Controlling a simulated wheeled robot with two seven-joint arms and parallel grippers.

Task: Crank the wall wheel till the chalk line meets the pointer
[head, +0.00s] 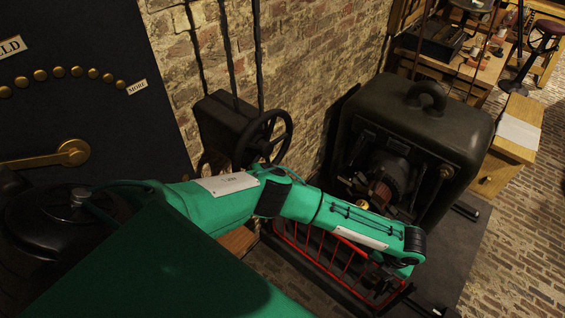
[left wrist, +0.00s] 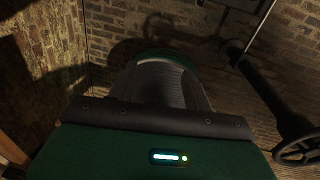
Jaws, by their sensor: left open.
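The dark spoked wall wheel (head: 265,137) is mounted on a dark box (head: 226,118) against the brick wall in the head view. A spoked wheel also shows at the lower right edge of the left wrist view (left wrist: 300,148). I cannot make out a chalk line or a pointer on it. My green left arm passes below and in front of the wheel, and its far end lies to the wheel's right, apart from it. My left gripper (head: 408,266) is open there, its fingers hardly distinguishable. My right gripper is not in view.
A big dark machine (head: 415,115) with a top ring stands right of the wheel. A red railing (head: 318,252) lies below my left arm. A dark panel (head: 85,45) with brass studs and a brass lever (head: 70,153) is at left.

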